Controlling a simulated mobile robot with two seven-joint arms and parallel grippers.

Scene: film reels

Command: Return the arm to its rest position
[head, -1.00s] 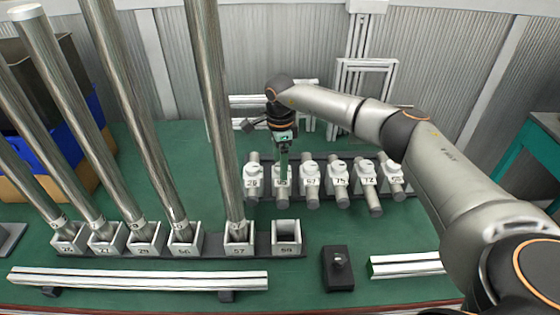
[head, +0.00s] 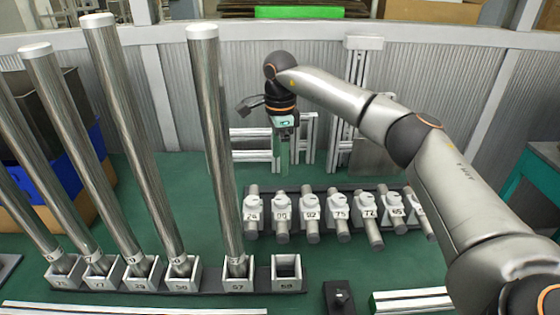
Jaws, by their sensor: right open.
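My right arm (head: 400,130) reaches in from the right across the back of the table. Its right gripper (head: 284,172) points down, with greenish fingers, above and behind the row of short metal cylinders. The fingers look empty and appear clear of the cylinders below. The gap between them is hard to see from this angle. My left gripper is not in view.
A rack (head: 325,193) holds several short cylinders with white numbered holders. At left, tall metal rods (head: 215,140) stand in numbered sockets; the rightmost socket (head: 287,272) is empty. A small black block (head: 339,298) lies in front. Green tabletop (head: 400,262) shows between them.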

